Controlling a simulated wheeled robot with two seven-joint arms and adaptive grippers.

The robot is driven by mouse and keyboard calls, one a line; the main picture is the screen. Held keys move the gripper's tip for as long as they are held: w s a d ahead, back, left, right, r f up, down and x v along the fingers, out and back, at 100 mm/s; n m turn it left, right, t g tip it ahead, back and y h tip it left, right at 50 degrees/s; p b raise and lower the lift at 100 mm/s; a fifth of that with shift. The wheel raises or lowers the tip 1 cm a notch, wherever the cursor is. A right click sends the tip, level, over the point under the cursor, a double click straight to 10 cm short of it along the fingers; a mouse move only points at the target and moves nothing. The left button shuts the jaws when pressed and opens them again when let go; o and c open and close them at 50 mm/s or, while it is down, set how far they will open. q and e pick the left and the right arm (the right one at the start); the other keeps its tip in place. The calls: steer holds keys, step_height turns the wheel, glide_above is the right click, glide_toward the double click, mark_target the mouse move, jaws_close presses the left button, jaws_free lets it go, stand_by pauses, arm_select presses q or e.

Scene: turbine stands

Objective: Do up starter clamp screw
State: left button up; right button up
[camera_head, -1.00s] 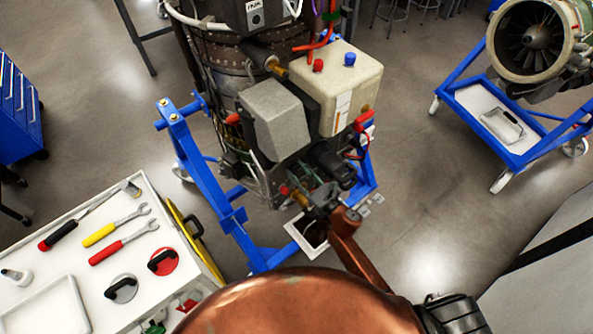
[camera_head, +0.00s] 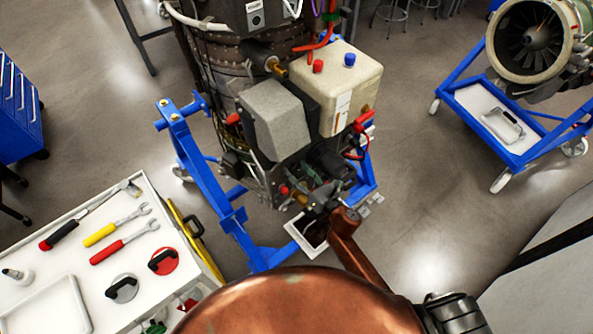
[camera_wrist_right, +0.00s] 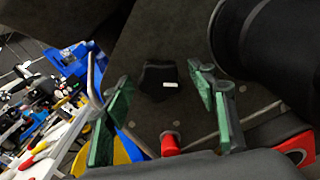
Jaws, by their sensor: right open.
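The turbine engine (camera_head: 222,65) stands in a blue stand, with a grey box (camera_head: 275,118) and a cream tank (camera_head: 338,88) on its near side. A black cylindrical part, perhaps the starter (camera_head: 328,158), shows below the tank. My right gripper (camera_head: 314,192) is just below it, close to the engine's underside. In the right wrist view my right gripper (camera_wrist_right: 163,112) is open, its green pads apart with nothing held. A dark knob-like part with a white mark (camera_wrist_right: 160,80) shows beyond the pads. I cannot pick out the clamp screw. My left gripper is not in view.
A red cap (camera_wrist_right: 170,144) lies low between the fingers, and a large black cylinder (camera_wrist_right: 275,45) is close at right. A white tool cart (camera_head: 60,215) with wrenches stands left of the blue stand (camera_head: 236,222). Another engine (camera_head: 532,40) stands at right; floor between is clear.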

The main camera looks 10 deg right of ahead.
mark_target(296, 170)
steer(key=shift+o, duration=0.8)
steer(key=shift+s, duration=0.1)
steer(key=shift+v, duration=2.45)
